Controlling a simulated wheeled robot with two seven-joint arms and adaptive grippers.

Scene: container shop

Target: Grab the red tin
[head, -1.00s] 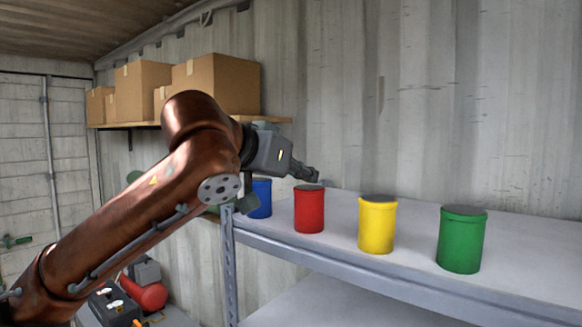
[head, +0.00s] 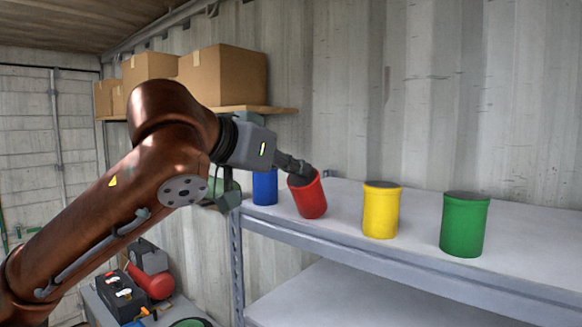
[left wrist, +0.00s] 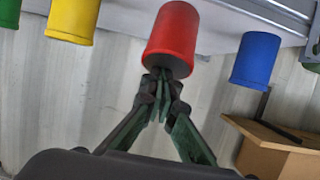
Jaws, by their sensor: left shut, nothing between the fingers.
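The red tin (head: 309,199) is on the grey shelf (head: 350,203) and leans to one side in the head view. My left gripper (head: 303,176) is at the tin's dark top, its fingers shut with nothing between them. In the left wrist view the red tin (left wrist: 173,35) is straight ahead, and the shut fingertips (left wrist: 162,80) meet its dark end. Whether the tips press into or only overlap that end is hard to tell. My right gripper is not in view.
A blue tin (head: 265,187) stands left of the red one, and a yellow tin (head: 381,212) and a green tin (head: 464,226) stand to its right. Cardboard boxes (head: 225,78) sit on a wall shelf behind my arm. The shelf's right end is clear.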

